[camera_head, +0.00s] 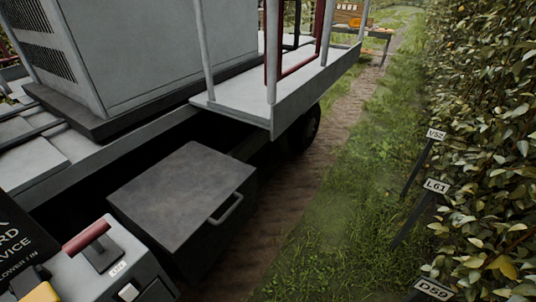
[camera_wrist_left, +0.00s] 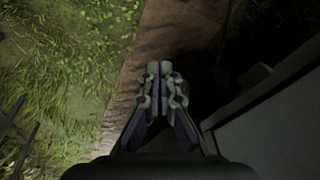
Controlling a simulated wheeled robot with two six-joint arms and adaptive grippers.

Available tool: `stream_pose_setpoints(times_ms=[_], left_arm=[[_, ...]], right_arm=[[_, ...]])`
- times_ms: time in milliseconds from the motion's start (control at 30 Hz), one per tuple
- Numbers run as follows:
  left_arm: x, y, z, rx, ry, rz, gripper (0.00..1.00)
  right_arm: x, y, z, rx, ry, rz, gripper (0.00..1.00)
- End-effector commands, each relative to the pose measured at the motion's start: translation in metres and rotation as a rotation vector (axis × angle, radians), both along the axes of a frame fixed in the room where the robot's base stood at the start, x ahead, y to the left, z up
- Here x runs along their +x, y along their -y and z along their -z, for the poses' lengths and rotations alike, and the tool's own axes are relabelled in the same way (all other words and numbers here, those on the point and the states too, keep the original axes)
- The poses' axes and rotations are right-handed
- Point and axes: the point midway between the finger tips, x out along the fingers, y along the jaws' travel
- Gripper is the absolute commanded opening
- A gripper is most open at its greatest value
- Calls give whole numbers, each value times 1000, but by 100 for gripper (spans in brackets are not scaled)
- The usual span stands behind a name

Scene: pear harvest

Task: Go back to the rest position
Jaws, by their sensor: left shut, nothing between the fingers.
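My left gripper (camera_wrist_left: 159,70) shows in the left wrist view, pointing down over a brown dirt track (camera_wrist_left: 150,45). Its two fingers are together at the tips, with nothing between them. A dark boxy edge (camera_wrist_left: 265,125) lies close to the right of it in that view. Neither gripper shows in the head view, and my right gripper is in no view.
In the head view, a grey trailer platform (camera_head: 240,95) and a dark handled box (camera_head: 185,190) fill the left and middle. A hedge (camera_head: 480,130) with label signs (camera_head: 437,186) lines the right. A grass strip (camera_head: 340,210) is clear. A table (camera_head: 375,32) stands far back.

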Motion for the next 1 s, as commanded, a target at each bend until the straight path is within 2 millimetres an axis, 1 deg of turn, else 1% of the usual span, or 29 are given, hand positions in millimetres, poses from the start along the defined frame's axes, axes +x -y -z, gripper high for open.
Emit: stream_pose_setpoints(times_ms=[33, 67, 100, 167, 200, 300, 400, 500, 600, 1000], left_arm=[[-20, -3, 49, -1, -28, -6, 0], [-33, -5, 72, -2, -36, -9, 0], [-51, -7, 100, -3, -48, -13, 0], [-79, -9, 137, -5, -65, -17, 0], [-99, -10, 157, -6, -75, -19, 0], [-141, -11, 192, -9, -95, -25, 0], [-171, -12, 210, -11, -106, -28, 0], [-185, -12, 216, -11, -111, -29, 0], [-189, -12, 216, -12, -111, -29, 0], [-189, -12, 216, -11, -112, -29, 0]], right_arm=[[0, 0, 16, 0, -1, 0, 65], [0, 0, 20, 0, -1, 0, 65], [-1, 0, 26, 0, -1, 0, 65], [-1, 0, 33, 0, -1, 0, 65], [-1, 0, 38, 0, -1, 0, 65], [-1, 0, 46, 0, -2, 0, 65], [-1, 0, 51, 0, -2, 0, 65], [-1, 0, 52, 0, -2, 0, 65], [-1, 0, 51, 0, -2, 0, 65], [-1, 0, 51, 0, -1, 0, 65]])
